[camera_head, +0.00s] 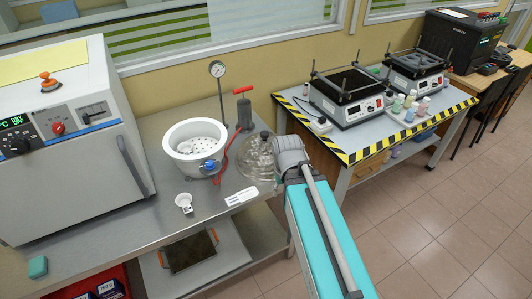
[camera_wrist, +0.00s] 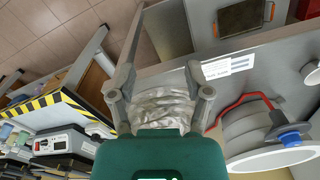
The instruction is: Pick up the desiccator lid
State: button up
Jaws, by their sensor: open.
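The desiccator lid (camera_head: 256,160) is a clear glass dome with a dark knob on top. It rests on the steel bench, to the right of the white desiccator base (camera_head: 196,158), which stands uncovered and shows a perforated plate inside. My gripper (camera_head: 284,152) is at the right side of the lid and partly hides it in the head view. In the wrist view the glass lid (camera_wrist: 160,108) shows between the two spread fingers of my gripper (camera_wrist: 160,88). The green gripper body hides the lower part of the lid there. I cannot tell whether a finger touches the glass.
A white label (camera_head: 241,196) lies in front. An oven (camera_head: 75,140) fills the left. A striped-edge table (camera_head: 350,150) stands right.

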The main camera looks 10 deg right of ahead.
aim_at(265, 132)
jog(key=shift+o, duration=1.1)
jog(key=shift+w+r, duration=0.2)
jog(key=shift+w, duration=0.05)
jog(key=w+r+t+p, duration=0.1)
jog(key=w+r+p, duration=0.3)
jog(key=w, duration=0.4)
jog(key=w+r+t+p, duration=0.1)
jog(key=w+r+p, duration=0.3)
jog(key=w, duration=0.5)
jog(key=w+a+r+t+p, duration=0.1)
jog(key=w+r+p, duration=0.3)
jog(key=w, duration=0.4)
jog(key=shift+w+r+m+p, duration=0.3)
jog(key=shift+r+m+p, duration=0.1)
jog(key=shift+r, duration=0.1)
jog(key=shift+f, duration=0.15)
jog(key=b+x, duration=0.8)
jog(key=shift+d+f, duration=0.1)
jog(key=shift+f, duration=0.1)
jog(key=shift+f+b, duration=0.15)
jog(key=shift+b, duration=0.25)
